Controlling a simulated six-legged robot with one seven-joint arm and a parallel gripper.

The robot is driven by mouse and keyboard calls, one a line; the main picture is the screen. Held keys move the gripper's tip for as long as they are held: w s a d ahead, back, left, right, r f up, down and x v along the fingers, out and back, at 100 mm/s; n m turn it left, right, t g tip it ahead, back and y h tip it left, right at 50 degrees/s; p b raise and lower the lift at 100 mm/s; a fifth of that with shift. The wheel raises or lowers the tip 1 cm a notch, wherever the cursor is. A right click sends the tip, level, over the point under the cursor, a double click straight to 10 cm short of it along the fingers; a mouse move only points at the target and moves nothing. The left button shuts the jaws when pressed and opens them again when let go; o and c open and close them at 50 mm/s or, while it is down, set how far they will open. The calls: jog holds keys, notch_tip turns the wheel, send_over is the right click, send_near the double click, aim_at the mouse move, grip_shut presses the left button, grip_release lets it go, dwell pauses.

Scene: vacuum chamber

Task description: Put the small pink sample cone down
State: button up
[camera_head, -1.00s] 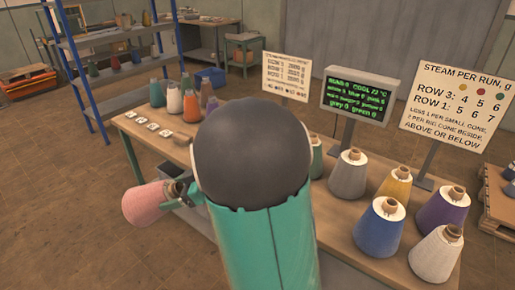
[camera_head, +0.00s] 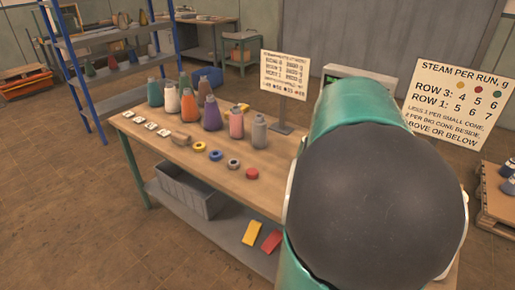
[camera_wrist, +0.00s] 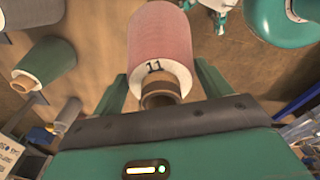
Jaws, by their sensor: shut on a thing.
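My gripper (camera_wrist: 162,82) is shut on a pink cone (camera_wrist: 160,40), seen in the wrist view. The cone is marked "11" and has a brown core end toward the gripper. One green finger stands on each side of it. In the head view my gripper and the held cone are hidden behind my arm. A separate small pink cone (camera_head: 236,123) stands upright on the wooden table (camera_head: 262,178), beside a grey one (camera_head: 259,132).
Rings, including a blue one (camera_head: 215,155) and a red one (camera_head: 252,173), lie in front. A green cone (camera_wrist: 45,62) shows in the wrist view. A grey bin (camera_head: 186,190) sits on the lower shelf. My arm hides the table's right side.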

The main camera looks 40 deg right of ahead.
jog(key=shift+s+d, duration=0.25)
jog(key=shift+d, duration=0.25)
jog(key=d+f, duration=1.2)
jog(key=d, duration=0.1)
jog(key=shift+w+d+f, duration=0.2)
jog(key=shift+d+f, duration=0.05)
jog(key=shift+f, duration=0.1)
jog(key=o, duration=1.3)
jog(key=shift+o, duration=0.3)
jog(key=shift+r, duration=0.1)
